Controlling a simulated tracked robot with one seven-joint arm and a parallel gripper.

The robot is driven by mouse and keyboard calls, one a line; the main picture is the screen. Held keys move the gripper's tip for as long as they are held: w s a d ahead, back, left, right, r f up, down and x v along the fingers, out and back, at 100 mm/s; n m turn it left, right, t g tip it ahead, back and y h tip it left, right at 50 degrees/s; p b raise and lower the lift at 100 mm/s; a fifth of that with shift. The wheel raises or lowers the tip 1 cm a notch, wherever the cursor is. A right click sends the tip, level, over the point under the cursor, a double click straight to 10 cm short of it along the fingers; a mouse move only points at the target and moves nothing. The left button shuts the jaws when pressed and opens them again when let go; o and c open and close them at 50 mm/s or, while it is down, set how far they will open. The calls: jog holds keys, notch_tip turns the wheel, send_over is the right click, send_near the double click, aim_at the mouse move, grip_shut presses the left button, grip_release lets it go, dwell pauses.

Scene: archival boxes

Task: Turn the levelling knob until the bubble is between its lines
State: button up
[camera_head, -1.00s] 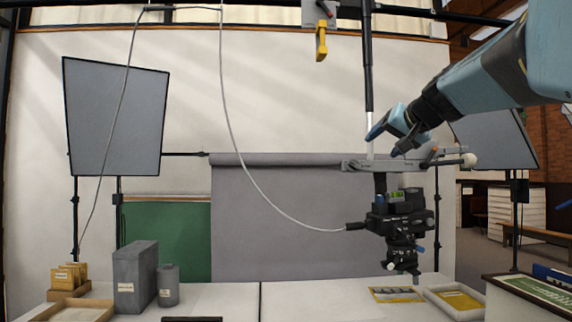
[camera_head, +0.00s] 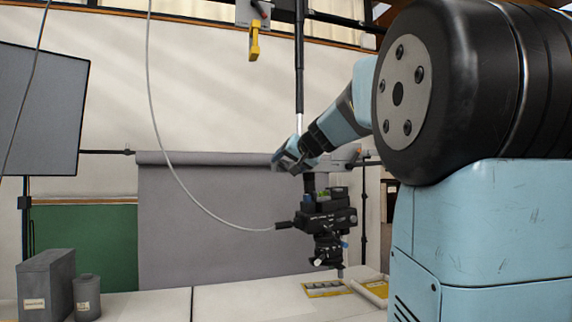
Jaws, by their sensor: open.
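A black camera head (camera_head: 328,216) hangs from a vertical column (camera_head: 299,65) over the table. A small green patch (camera_head: 323,195) shows on its top; I cannot make out a bubble or its lines. I cannot pick out the levelling knob for certain. A horizontal arm (camera_head: 345,153) crosses the column above the camera, and its right part is partly hidden behind my arm. My gripper (camera_head: 284,163) is open at the column, just above the camera head. It overlaps the crossing arm in the picture, and I cannot tell whether they touch.
A grey cable (camera_head: 185,180) loops from above to the camera's left handle. A white table (camera_head: 240,303) stands below, with a yellow-edged sheet (camera_head: 325,289), a grey box (camera_head: 46,285) and a grey canister (camera_head: 87,297). A dark panel (camera_head: 45,110) stands at left. My arm blocks the right side.

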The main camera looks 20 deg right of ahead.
jog(key=c, duration=1.1)
jog(key=shift+o, duration=0.2)
jog(key=shift+y, duration=0.3)
jog(key=shift+d+f+m+y, duration=0.15)
jog(key=shift+m+y, duration=0.35)
jog(key=shift+m, duration=0.7)
jog(key=shift+f+m+t+y, duration=0.2)
jog(key=shift+m+t+y, duration=0.4)
jog(key=shift+m, duration=0.8)
jog(key=shift+d, duration=0.1)
jog(key=o, duration=1.1)
jog(key=shift+c, duration=0.2)
jog(key=shift+s+r, duration=0.1)
